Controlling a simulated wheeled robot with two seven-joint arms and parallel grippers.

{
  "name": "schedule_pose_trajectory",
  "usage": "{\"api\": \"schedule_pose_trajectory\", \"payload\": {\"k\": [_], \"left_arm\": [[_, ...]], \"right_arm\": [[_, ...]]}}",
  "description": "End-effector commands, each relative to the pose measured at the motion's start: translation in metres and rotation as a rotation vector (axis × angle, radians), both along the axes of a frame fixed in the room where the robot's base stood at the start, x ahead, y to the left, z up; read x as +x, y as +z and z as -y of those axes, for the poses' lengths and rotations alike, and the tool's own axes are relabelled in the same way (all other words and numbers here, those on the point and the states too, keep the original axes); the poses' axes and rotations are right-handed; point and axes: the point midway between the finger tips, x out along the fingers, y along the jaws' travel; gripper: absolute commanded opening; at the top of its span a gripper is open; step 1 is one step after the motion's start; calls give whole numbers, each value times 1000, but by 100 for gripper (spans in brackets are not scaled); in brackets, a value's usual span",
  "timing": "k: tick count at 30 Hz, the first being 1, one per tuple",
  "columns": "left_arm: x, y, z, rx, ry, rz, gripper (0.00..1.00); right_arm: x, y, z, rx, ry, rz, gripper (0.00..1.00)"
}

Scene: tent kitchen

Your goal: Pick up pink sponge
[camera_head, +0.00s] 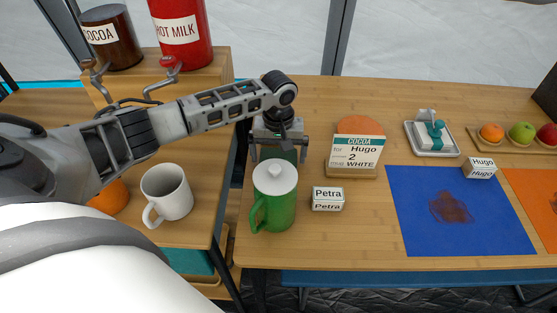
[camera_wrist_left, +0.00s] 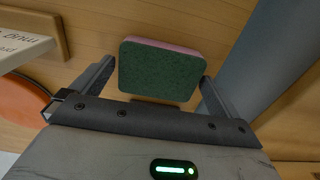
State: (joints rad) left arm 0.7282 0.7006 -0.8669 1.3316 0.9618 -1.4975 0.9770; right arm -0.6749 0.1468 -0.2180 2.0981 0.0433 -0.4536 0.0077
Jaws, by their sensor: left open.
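The sponge (camera_wrist_left: 160,72) has a dark green scouring face and a pink edge along its far side. In the left wrist view it lies between the two fingers of my left gripper (camera_wrist_left: 156,78), with a visible gap at each side. In the head view my left gripper (camera_head: 279,150) is open, pointing down just behind the green lidded pitcher (camera_head: 274,205). Only a dark green bit of the sponge (camera_head: 282,154) shows there, partly hidden by the gripper and pitcher. My right gripper is not in view.
The pitcher stands close in front of my left gripper. A COCOA order card on a wooden stand (camera_head: 354,155) is to its right. A Petra label (camera_head: 328,199) and blue mat (camera_head: 415,220) lie further right. A white mug (camera_head: 167,194) stands on the left table.

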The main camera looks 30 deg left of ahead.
Motion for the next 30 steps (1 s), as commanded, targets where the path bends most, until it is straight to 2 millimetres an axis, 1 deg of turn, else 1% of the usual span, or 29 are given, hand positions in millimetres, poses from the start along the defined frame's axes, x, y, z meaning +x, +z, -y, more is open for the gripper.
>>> {"api": "schedule_pose_trajectory", "payload": {"k": [1, 4, 5, 13, 16, 20, 25, 30], "left_arm": [[0, 0, 0, 0, 0, 0, 97], [0, 0, 0, 0, 0, 0, 69], [0, 0, 0, 0, 0, 0, 64], [0, 1, 0, 0, 0, 0, 64], [1, 9, 0, 0, 0, 1, 64], [1, 31, 0, -1, -1, 4, 64], [1, 66, 0, -1, 0, 4, 64], [1, 91, 0, -2, 1, 2, 64]], "right_arm": [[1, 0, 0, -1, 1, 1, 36], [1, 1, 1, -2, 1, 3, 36], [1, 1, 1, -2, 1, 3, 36], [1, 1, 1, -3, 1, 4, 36], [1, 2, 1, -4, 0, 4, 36], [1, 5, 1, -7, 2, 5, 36], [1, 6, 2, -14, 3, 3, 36], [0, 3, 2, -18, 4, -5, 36]]}}
